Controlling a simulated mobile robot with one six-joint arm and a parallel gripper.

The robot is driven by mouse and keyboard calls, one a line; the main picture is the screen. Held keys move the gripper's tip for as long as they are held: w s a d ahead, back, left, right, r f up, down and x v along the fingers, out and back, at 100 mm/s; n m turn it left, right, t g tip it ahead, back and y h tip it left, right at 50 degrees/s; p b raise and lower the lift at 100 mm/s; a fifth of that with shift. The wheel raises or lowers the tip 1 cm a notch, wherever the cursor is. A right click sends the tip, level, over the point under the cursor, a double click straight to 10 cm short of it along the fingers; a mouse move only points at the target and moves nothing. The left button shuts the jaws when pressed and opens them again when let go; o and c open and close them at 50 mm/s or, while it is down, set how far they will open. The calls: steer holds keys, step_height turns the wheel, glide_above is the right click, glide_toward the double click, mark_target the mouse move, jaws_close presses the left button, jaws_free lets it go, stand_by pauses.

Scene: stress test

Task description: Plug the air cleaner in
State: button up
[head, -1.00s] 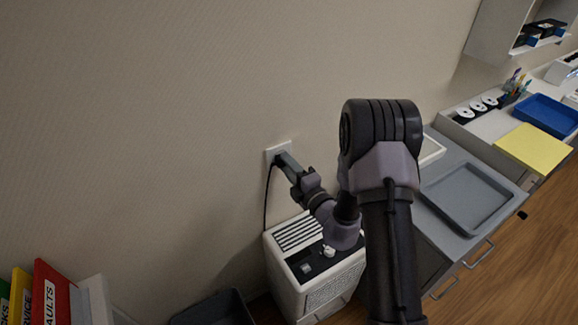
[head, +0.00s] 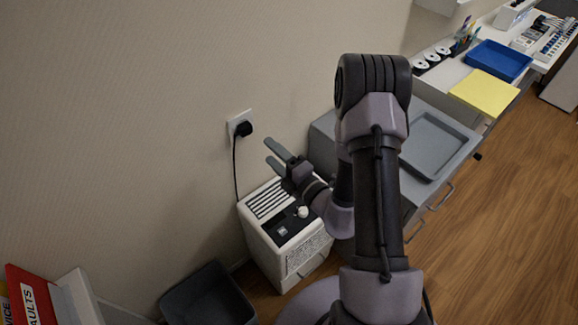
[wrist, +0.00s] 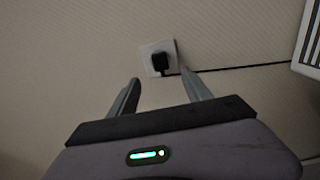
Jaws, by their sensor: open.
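The black plug (head: 243,129) sits in the white wall socket (head: 233,123), with its black cord (head: 235,172) hanging down the wall toward the air cleaner. The air cleaner (head: 287,228) is a white box with a slatted top and a dark control panel, standing on the floor against the wall. My gripper (head: 273,154) is open and empty, to the right of the plug and apart from it. In the wrist view the plug (wrist: 160,61) and socket (wrist: 150,50) show ahead, beyond the two spread fingers (wrist: 162,88).
A dark bin (head: 207,295) stands left of the air cleaner. A grey cabinet with a grey tray (head: 432,145) is at the right. Beyond are a yellow pad (head: 486,91) and a blue tray (head: 497,60). Red binders (head: 35,295) are at lower left. Wood floor is free at right.

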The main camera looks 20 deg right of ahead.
steer(key=v, duration=0.7)
steer(key=shift+s+r, duration=0.1)
